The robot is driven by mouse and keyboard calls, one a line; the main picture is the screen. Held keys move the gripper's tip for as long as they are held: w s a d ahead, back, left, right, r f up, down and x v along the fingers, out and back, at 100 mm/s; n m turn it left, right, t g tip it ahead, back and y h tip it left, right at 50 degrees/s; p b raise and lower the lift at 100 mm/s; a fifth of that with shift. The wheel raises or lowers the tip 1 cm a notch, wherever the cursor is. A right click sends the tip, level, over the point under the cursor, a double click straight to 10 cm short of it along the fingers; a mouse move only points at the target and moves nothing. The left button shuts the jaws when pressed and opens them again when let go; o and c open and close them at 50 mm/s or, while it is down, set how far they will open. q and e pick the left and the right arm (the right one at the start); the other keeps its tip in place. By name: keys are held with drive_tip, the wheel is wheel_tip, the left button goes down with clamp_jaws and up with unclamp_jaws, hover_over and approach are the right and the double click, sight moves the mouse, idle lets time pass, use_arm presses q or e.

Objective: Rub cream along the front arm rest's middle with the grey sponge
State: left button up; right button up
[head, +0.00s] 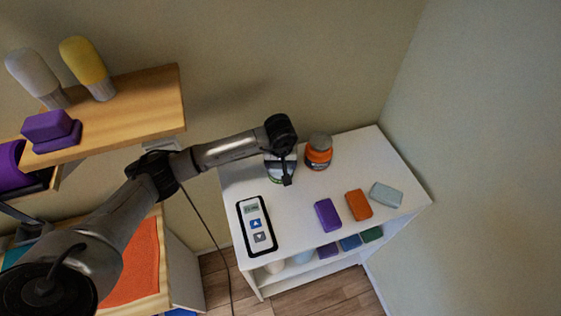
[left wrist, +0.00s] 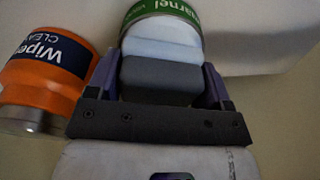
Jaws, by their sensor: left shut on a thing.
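My left gripper (head: 287,180) is over the white tub with the green label (head: 272,178) on the white cabinet top. In the left wrist view, the left gripper (left wrist: 160,85) is shut on a block, dark grey near me and pale blue-grey beyond, which I take for the grey sponge (left wrist: 160,52). The block is right at the green-labelled tub (left wrist: 185,12); I cannot tell whether it touches. The arm hides much of the tub in the head view. I cannot make out the front arm rest. My right gripper is not in view.
An orange wipes tub (head: 318,152) stands close beside the gripper. A purple block (head: 328,215), an orange block (head: 358,204), a pale grey block (head: 386,195) and a remote (head: 257,226) lie on the white cabinet (head: 300,228). A wooden shelf (head: 150,100) is at upper left.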

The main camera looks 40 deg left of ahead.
use_arm(q)
drive_tip(key=shift+r+p, duration=0.55)
drive_tip(key=shift+r, duration=0.25)
drive_tip(key=shift+r+p, duration=1.5)
drive_tip(key=shift+r, duration=1.15)
drive_tip(key=shift+d, duration=0.1)
